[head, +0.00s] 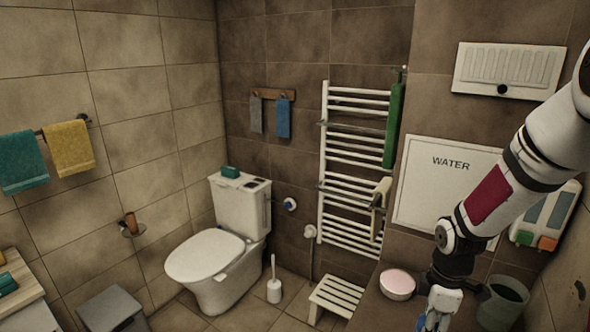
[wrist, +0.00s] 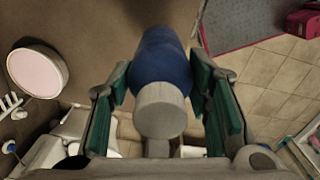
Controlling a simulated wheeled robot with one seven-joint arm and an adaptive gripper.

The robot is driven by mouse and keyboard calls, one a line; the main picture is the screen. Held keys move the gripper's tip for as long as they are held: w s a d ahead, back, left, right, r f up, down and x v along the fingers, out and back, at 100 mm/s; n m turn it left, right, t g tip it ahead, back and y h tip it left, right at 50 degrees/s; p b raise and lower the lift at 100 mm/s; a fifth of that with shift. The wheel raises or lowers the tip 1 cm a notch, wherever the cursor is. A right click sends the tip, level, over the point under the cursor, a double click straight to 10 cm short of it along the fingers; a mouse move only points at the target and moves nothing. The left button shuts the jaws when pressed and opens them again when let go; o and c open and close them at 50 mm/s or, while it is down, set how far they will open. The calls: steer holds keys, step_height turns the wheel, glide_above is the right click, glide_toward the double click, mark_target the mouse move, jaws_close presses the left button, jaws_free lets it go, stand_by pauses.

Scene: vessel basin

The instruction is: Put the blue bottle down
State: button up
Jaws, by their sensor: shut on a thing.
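The blue bottle (wrist: 163,58) with a white cap (wrist: 160,108) is between the green-padded fingers of my gripper (wrist: 158,72) in the wrist view. The fingers are shut on its sides, and the cap end faces the wrist camera. In the head view my gripper (head: 437,312) is low at the bottom edge, over the brown counter (head: 383,312). Only a small blue part of the bottle (head: 421,322) shows there. The bottle's base is hidden, so I cannot tell whether it touches the counter.
A round pink-topped tin (head: 397,284) stands on the counter left of my gripper; it also shows in the wrist view (wrist: 37,72). A dark grey-green container (head: 502,302) stands to the right. A white slatted stool (head: 336,298) and the toilet (head: 215,265) are further left.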

steer(key=w+a+m, duration=1.2)
steer(key=w+m, duration=0.1)
steer(key=w, duration=0.1)
steer(key=shift+w+m, duration=0.25)
steer(key=shift+m, duration=0.05)
